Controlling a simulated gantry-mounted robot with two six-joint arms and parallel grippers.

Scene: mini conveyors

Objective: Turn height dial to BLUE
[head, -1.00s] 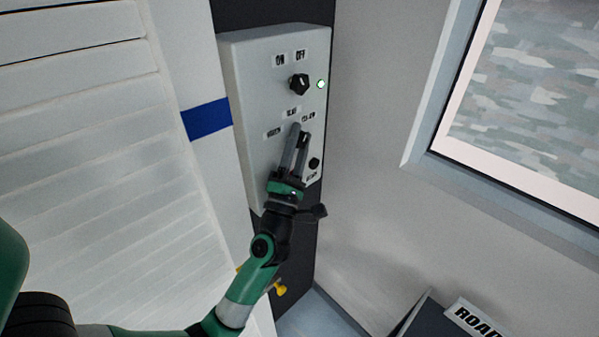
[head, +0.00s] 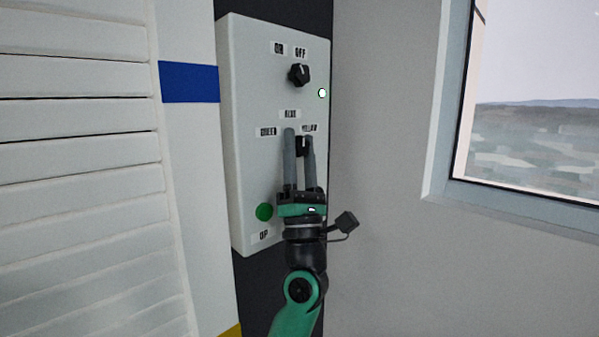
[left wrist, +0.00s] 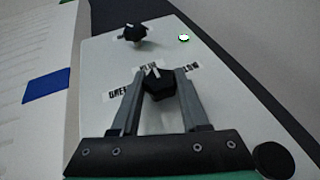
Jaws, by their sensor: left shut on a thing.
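The height dial (head: 303,147) is a black knob on the white control box, below the labels GREEN (head: 267,132), BLUE (head: 290,114) and YELLOW (head: 309,128). My left gripper (head: 299,134) reaches it from below, with one grey finger on each side. In the left wrist view the dial (left wrist: 158,84) sits between the fingertips of the left gripper (left wrist: 159,88), which is shut on it. Its white pointer mark points up toward the partly covered BLUE label (left wrist: 147,67). My right gripper is not in view.
Above is the ON/OFF knob (head: 299,75), with a lit indicator (head: 322,93) beside it. A green button (head: 264,211) labelled UP is left of my gripper. The control box (head: 240,90) stands between a white slatted panel (head: 80,180) and a grey wall (head: 385,120) with a window.

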